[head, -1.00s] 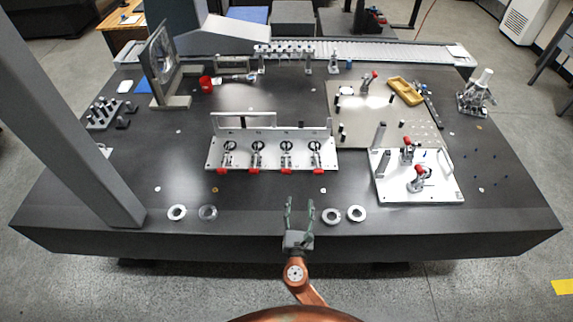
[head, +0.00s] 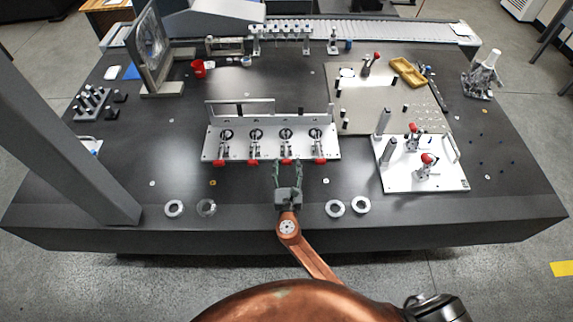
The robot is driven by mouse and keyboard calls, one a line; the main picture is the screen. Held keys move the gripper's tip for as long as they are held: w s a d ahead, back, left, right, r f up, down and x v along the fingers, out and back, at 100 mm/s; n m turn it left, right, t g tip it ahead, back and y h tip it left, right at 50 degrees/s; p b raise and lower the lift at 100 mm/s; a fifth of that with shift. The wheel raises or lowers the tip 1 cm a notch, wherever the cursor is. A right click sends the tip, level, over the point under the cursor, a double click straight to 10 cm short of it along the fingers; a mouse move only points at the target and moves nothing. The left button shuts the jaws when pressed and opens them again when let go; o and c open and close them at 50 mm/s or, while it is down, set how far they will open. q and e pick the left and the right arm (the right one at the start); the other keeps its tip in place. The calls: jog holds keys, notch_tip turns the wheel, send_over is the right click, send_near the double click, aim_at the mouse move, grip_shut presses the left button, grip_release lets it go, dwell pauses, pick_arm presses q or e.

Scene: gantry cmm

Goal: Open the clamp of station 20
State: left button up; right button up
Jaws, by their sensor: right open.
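A pale fixture plate (head: 213,142) in the middle of the table carries a row of several toggle clamps with red handle tips pointing toward the front edge. The handle tip (head: 287,161) of the third clamp from the left is just ahead of my right gripper (head: 288,168). My right gripper is open and empty, its two fingers pointing at that handle, one either side in the picture; contact cannot be told. No station number is legible, so I cannot tell which clamp is station 20. My left gripper is not in view.
A white plate (head: 450,180) with two red-tipped clamps stands at right, beside a grey plate (head: 385,122). Metal rings (head: 335,208) lie along the front edge, either side of my arm. A grey beam (head: 70,125) crosses the left.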

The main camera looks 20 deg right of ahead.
jog(key=shift+w, duration=0.2)
jog(key=c, duration=0.7)
grip_shut()
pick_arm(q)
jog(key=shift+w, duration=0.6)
